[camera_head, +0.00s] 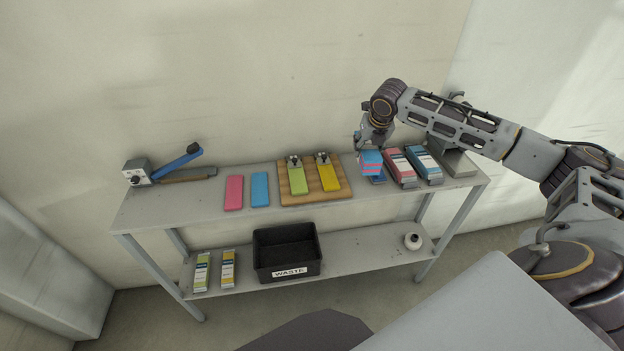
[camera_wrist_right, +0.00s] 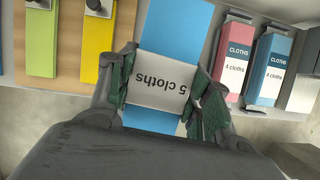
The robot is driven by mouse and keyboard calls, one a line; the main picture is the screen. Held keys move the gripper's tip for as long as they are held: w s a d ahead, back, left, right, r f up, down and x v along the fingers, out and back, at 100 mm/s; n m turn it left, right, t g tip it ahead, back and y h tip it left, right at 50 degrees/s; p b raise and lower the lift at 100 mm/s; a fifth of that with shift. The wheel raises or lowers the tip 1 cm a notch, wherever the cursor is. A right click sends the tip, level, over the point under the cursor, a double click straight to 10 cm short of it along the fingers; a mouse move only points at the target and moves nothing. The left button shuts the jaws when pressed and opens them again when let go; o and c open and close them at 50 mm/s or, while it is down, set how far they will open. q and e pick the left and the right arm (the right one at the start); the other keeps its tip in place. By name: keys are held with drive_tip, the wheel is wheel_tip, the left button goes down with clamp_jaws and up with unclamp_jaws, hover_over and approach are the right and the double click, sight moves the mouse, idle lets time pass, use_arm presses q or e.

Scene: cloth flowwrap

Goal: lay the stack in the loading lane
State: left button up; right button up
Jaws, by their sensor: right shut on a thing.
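In the right wrist view the right gripper (camera_wrist_right: 160,95) has a finger on each side of the stack (camera_wrist_right: 180,25), which shows a blue face and a white band reading "5 cloths". My left gripper is not in view.
A pink cloth (camera_head: 234,192) and a blue cloth (camera_head: 260,189) lie left of a wooden board (camera_head: 327,170) with clipped green and yellow cloths. Red and blue cartons (camera_head: 400,167) (camera_head: 425,165) stand right of the stack. A black waste bin (camera_head: 287,262) is on the lower shelf.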

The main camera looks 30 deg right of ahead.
drive_tip(key=shift+w+a+f+n, duration=0.2)
drive_tip(key=shift+w+a+n, duration=0.15)
drive_tip(key=shift+w, duration=0.35)
drive_tip(key=shift+w+a+f+n, duration=0.15)
drive_tip(key=shift+w+a+n, duration=0.2)
drive_tip(key=shift+w, duration=0.3)
approach(352, 175)
drive_tip(key=shift+w+d+r, duration=0.3)
drive_tip(key=shift+w+r, duration=0.3)
drive_tip(key=shift+r, duration=0.05)
drive_tip(key=shift+f+p, duration=0.35)
drive_tip(key=shift+f, duration=2.15)
drive_tip(key=shift+f, duration=0.1)
drive_tip(key=o, duration=1)
